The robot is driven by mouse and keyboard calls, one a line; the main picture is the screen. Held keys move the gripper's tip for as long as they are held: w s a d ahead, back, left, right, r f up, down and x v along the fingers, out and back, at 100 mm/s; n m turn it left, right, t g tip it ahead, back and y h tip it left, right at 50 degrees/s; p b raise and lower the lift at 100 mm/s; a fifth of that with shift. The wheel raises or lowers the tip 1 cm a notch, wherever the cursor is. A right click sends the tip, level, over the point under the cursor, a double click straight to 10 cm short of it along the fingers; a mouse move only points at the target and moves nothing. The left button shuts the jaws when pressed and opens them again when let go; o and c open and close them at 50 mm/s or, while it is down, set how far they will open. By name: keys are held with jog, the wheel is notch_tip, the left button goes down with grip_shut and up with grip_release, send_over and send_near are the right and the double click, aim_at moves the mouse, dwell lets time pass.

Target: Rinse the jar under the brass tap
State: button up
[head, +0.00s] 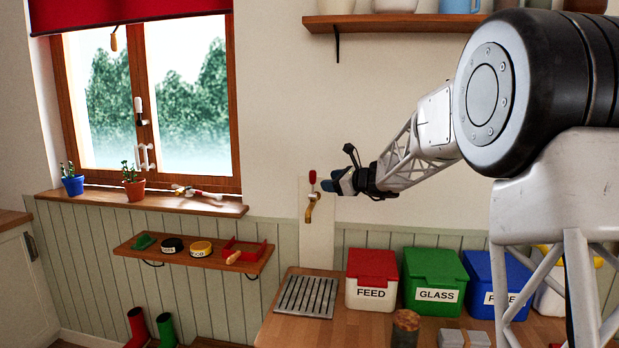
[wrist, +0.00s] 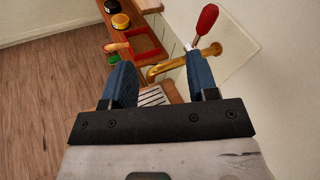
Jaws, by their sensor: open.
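The brass tap (head: 309,207) is on a pale panel on the wall, with a red-handled lever (head: 312,178) standing up from it. My gripper (head: 327,186) is open just right of the lever, at about its height. In the wrist view the open blue fingers (wrist: 158,60) have the brass spout (wrist: 165,69) showing between them. The red handle (wrist: 206,20) stands beyond the right fingertip, which overlaps the lever's base; I cannot tell if they touch. Nothing shows held in the gripper. I see no clear jar. No water shows at the spout.
A slatted drain grid (head: 306,296) lies on the wooden counter below the tap. Red (head: 372,265), green (head: 432,266) and blue bins stand right of it. A short brown cylinder (head: 405,328) stands in front. A small shelf (head: 190,256) with tins is at left.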

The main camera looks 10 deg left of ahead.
aim_at(315, 177)
jog(key=w+a+f+m, duration=0.1)
jog(key=w, duration=0.2)
jog(key=w+a+f+m+t, duration=0.1)
jog(key=w+m, duration=0.1)
jog(key=w, duration=0.2)
jog(key=w+a+m+t+y, duration=0.1)
jog(key=w, duration=0.2)
jog(key=shift+w+a+f+m, duration=0.2)
jog(key=shift+a+f+m, duration=0.1)
jog(key=shift+f+m, duration=0.1)
jog(key=shift+w+a, duration=0.1)
jog(key=shift+a, duration=0.05)
jog(key=x, duration=0.7)
jog(key=shift+a, duration=0.15)
jog(key=shift+w+r, duration=0.1)
jog(key=shift+w, duration=0.05)
jog(key=shift+c, duration=0.3)
grip_shut()
